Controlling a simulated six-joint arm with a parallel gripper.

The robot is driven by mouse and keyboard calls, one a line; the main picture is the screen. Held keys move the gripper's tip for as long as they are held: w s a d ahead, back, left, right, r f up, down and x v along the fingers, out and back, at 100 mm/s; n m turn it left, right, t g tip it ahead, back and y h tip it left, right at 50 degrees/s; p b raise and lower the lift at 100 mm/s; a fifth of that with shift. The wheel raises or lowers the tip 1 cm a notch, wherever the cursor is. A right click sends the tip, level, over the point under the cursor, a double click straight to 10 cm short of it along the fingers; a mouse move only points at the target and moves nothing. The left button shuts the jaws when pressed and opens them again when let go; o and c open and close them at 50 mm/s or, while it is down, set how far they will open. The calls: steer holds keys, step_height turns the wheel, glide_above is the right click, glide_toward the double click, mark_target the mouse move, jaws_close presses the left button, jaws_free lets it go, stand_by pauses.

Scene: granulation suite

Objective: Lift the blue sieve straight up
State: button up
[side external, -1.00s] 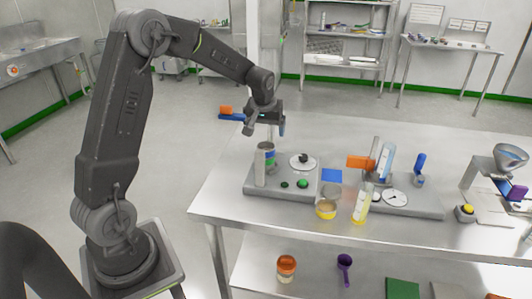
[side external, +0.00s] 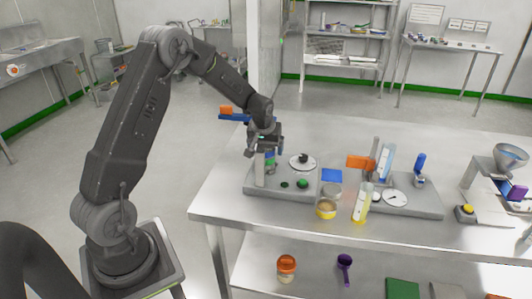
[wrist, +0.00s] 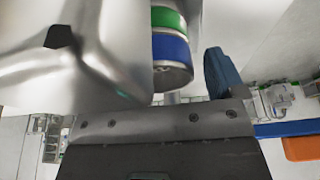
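The blue sieve (wrist: 172,50) shows in the wrist view as a blue band in a round stack. A green band (wrist: 167,18) adjoins it, and a silver section adjoins its other side. In the side view the stack (side external: 270,157) stands at the left of a grey base, its upper part hidden by my gripper (side external: 264,142). My gripper points down around the top of the stack. A blue finger pad (wrist: 221,73) shows right of the stack with a narrow gap, so my gripper looks open. A large silver surface hides the stack's left side in the wrist view.
The grey base (side external: 307,193) carries a pale post (side external: 259,168) close beside the stack and a round dial (side external: 302,161). A blue and orange item (side external: 233,115) lies behind left.

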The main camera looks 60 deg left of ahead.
steer(key=c, duration=1)
steer(key=shift+r, duration=0.15)
steer(key=shift+c, duration=0.4)
steer(key=r, duration=0.4)
steer(key=shift+s+a+r, duration=0.25)
steer(key=shift+s+a, duration=0.05)
steer(key=shift+s, duration=0.1)
steer(key=s+a+r, duration=0.6)
steer(key=s+r, duration=0.2)
steer(key=r, duration=0.1)
steer(key=shift+s+a+r, duration=0.15)
steer(key=shift+s+a, duration=0.05)
